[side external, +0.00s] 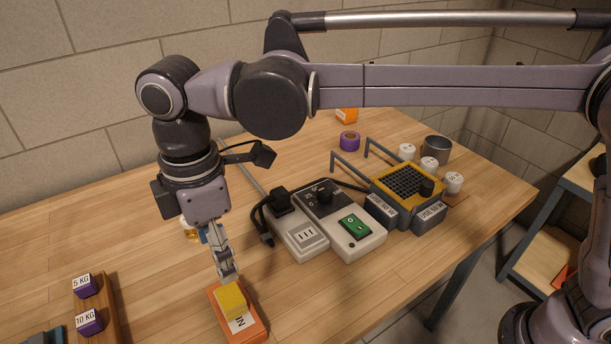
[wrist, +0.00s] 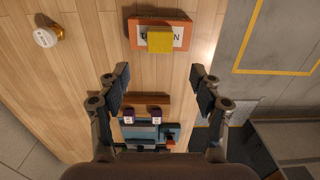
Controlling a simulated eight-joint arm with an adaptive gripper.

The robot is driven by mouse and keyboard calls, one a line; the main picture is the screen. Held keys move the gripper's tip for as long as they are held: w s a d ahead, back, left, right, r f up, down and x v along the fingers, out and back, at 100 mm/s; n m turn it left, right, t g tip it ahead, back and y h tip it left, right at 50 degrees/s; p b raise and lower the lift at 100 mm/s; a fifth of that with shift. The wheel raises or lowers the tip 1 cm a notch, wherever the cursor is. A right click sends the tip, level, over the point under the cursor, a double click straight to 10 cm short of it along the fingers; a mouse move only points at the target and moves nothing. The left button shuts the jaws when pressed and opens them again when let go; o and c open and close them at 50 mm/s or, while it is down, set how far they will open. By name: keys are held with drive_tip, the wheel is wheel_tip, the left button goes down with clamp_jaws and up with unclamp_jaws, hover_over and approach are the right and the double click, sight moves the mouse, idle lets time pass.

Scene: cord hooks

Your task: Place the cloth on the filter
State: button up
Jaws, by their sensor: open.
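The cloth looks like a small folded yellow block (side external: 231,302). It lies on an orange tray (side external: 258,325) marked "IN" at the front of the table. My gripper (side external: 228,277) is just above the cloth in the side view, pointing down. In the wrist view, the open fingers (wrist: 162,78) are spread wide with nothing between them. The cloth (wrist: 160,41) and tray (wrist: 136,34) are ahead of the fingertips there. The likely filter is a black grid (side external: 402,181) in a yellow frame at the right of the table; it is not in the wrist view.
Two grey boxes, one with a green switch (side external: 355,225), stand between the tray and the grid. White-lidded jars (side external: 453,181) and a grey cup (side external: 436,149) are beyond the grid. Purple weights (side external: 88,322) sit at the left. Bare wood lies left of the tray.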

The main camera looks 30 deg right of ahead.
drive_tip(key=w+d+r+m+t+y, duration=0.2)
drive_tip(key=d+m, duration=0.6)
drive_tip(key=d, duration=1.3)
drive_tip(key=s+d+f+m+t+h, duration=0.1)
drive_tip(key=s+d+f+m+t, duration=0.1)
drive_tip(key=d, duration=0.7)
drive_tip(key=s+d+f+m+t+h, duration=0.1)
drive_tip(key=s+d+f+m+t, duration=0.2)
drive_tip(key=s+d+f+m, duration=0.2)
drive_tip(key=d+m, duration=0.3)
drive_tip(key=d, duration=0.1)
drive_tip(key=shift+s, duration=0.35)
